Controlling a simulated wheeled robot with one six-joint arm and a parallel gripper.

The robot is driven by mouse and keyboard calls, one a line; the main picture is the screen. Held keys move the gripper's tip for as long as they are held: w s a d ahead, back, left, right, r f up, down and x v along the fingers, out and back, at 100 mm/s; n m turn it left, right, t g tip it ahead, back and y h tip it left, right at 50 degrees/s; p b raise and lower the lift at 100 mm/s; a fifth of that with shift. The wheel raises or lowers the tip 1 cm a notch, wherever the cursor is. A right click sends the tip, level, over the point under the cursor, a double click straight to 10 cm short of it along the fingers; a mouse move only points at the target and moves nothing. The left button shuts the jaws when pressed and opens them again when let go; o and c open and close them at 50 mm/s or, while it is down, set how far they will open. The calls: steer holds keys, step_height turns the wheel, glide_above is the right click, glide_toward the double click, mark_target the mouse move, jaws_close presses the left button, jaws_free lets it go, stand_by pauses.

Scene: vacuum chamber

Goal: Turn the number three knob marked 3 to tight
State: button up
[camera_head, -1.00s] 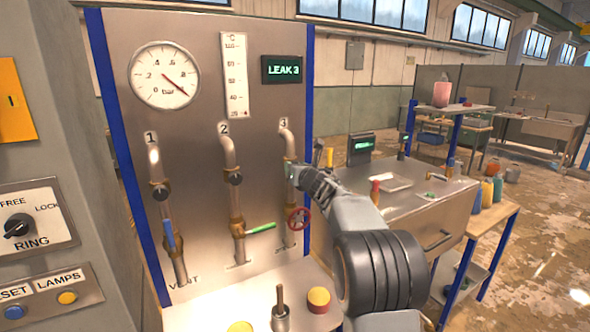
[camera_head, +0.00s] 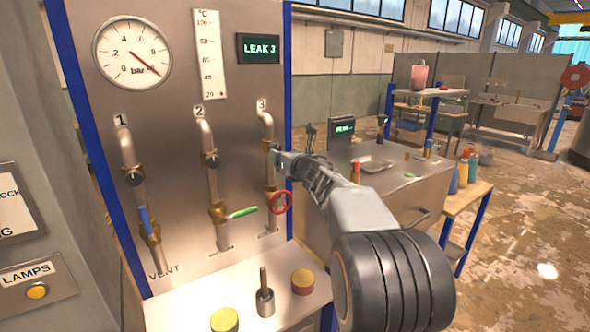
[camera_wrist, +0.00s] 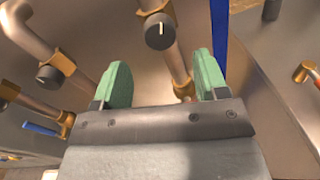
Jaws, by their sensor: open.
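Knob 3 is a dark round knob with a pale line on its face. In the wrist view knob 3 (camera_wrist: 159,31) sits on a brass fitting of its pipe, beyond and between my two green fingertips. My gripper (camera_wrist: 160,78) is open, with nothing between the fingers. In the head view my gripper (camera_head: 277,157) is at the third pipe (camera_head: 267,128), below the label 3 (camera_head: 262,105), and hides the knob. A display (camera_head: 260,48) reads LEAK 3.
Knob 2 (camera_head: 211,161) and knob 1 (camera_head: 133,178) are on the pipes to the left. A red handwheel (camera_head: 281,203) is below my gripper, with a green lever (camera_head: 242,212) beside it. A metal post (camera_head: 264,295) stands on the ledge. A workbench is at right.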

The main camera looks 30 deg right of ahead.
mark_target(277, 149)
steer(key=s+b, duration=0.1)
steer(key=s, duration=0.5)
steer(key=shift+s, duration=0.4)
steer(key=shift+d+r, duration=0.15)
steer(key=w+n+p, duration=0.2)
steer(key=w+p, duration=0.1)
steer(key=w, duration=0.1)
steer(key=w+n+y+p, duration=0.1)
steer(key=w+n+p, duration=0.1)
steer(key=w+p, duration=0.1)
steer(key=w+n+y+p, duration=0.1)
steer(key=w+n+p, duration=0.1)
steer(key=w+p, duration=0.1)
steer(key=shift+w+r+n, duration=0.3)
steer(key=shift+w+n, duration=0.1)
steer(key=shift+w, duration=0.45)
steer(key=shift+w+a+f, duration=0.15)
steer(key=shift+w+a, duration=0.1)
steer(key=shift+w, duration=0.55)
steer(key=shift+c, duration=0.2)
steer(key=c, duration=0.9)
